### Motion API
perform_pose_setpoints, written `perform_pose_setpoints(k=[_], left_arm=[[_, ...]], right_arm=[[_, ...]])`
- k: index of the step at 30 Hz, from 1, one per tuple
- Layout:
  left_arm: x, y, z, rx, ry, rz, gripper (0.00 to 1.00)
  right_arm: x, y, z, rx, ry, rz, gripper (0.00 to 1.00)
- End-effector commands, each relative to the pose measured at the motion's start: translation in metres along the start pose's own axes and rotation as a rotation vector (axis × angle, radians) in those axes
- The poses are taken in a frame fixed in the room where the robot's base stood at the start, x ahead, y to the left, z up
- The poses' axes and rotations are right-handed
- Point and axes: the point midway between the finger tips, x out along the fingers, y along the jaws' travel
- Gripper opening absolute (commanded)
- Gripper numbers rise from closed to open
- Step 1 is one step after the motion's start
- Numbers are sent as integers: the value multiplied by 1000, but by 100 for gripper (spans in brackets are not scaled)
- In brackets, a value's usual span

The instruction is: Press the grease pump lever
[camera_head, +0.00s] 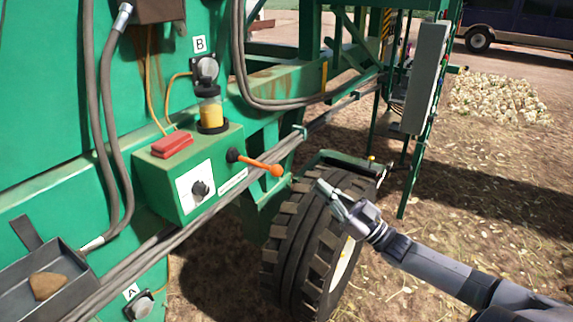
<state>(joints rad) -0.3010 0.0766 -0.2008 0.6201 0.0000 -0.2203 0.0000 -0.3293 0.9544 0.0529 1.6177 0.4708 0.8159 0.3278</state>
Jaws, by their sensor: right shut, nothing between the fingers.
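The grease pump lever (258,164) is an orange handle with a round knob at its end. It sticks out to the right from a black pivot on the green box (190,172) on the machine's side. My right gripper (322,186) is shut and empty. In the picture its tip is a little to the right of and below the lever's knob, in front of the tyre's top, with a gap between them. My left gripper is not in view.
The green box carries a red cover (172,144), a black dial (200,189) and a jar of yellow grease (211,108). Hoses (190,222) run below it. A large tyre (305,240) stands below. A grey tray (50,290) is at lower left. Open ground lies at right.

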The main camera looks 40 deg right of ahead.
Motion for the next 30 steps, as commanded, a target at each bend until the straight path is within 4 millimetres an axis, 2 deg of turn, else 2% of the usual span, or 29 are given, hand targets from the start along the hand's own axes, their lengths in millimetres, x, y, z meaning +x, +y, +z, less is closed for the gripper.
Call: perform_pose_setpoints(k=[1,5,17,22,30], left_arm=[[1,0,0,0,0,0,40],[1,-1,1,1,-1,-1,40],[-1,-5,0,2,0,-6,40],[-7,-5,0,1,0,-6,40],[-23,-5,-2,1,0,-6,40]], right_arm=[[6,-4,-12,4,31,-23,0],[13,-8,-29,13,72,-48,0],[16,-8,-30,12,75,-48,0],[36,-8,-34,11,78,-48,0],[85,-10,-39,12,78,-47,0]])
